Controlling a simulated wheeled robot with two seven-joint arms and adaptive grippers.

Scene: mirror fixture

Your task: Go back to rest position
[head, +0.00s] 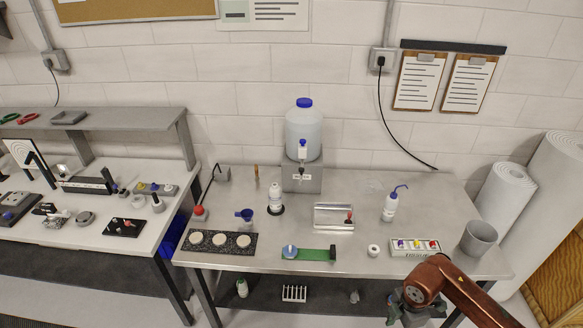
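My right arm comes in from the lower right, with a brown-red link. My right gripper (408,308) is grey and hangs in front of the table's front edge, low in the view. It is small and partly cut by the bottom edge, so I cannot tell whether its fingers are open or shut. I see nothing clearly held in it. My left arm and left gripper are not in view. The metal worktable (350,262) stands in front of me, apart from the gripper as far as I can see.
On the worktable are a shiny metal fixture (333,226), a dark board with white discs (221,241), a green strip (315,255), a wash bottle (391,206), a colour-button box (415,247), a grey bin (478,238) and a large water jug (303,133). A cluttered bench stands left.

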